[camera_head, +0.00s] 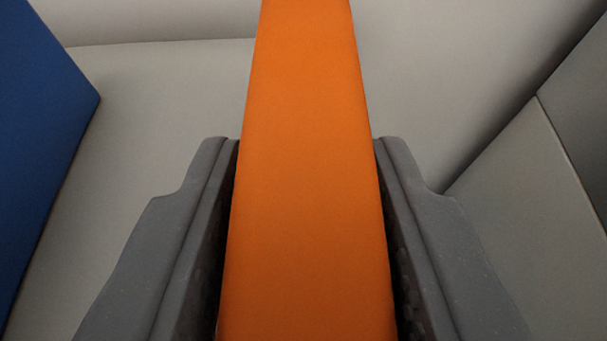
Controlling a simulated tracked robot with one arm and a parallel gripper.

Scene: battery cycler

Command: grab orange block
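The orange block (305,170) is a tall, smooth bar that runs from the bottom edge up past the top edge of the view. My gripper (307,145) has one grey finger on each side of it. The dark inner pads lie against the block's left and right sides, with no clear gap, so the gripper is shut on the block. The block's top and bottom ends are out of view. The block hides what lies directly behind it.
A blue block or panel (35,130) stands at the left edge, apart from my left finger. A pale grey surface (160,100) lies behind. A grey box-like wall (540,190) with a seam stands at the right, close to my right finger.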

